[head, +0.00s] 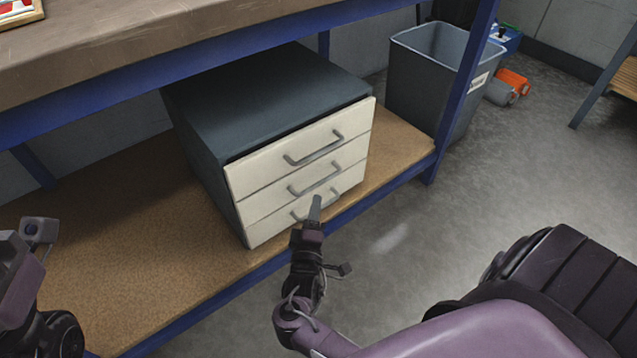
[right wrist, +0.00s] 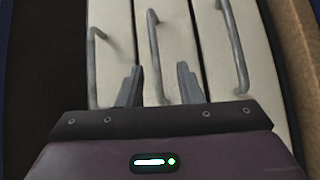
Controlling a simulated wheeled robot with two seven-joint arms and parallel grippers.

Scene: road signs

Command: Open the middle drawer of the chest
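The chest (head: 205,150) has a dark grey body and three cream drawers with grey bar handles. The middle drawer (head: 266,198) is closed, its front level with those above and below. My right gripper (head: 315,208) is in front of the lower drawers. In the right wrist view, its two fingers (right wrist: 159,86) are open, one on each side of the middle handle (right wrist: 154,50), with gaps between. Whether the fingertips reach past the bar is unclear. In the head view, part of my left arm shows at the left edge; its fingertips are out of frame.
The chest stands on the brown lower shelf (head: 110,255) of a blue-framed bench, under the worktop (head: 150,40). A blue bench leg (head: 462,90) and a grey bin (head: 415,85) stand to the right. The floor (head: 520,160) in front is clear.

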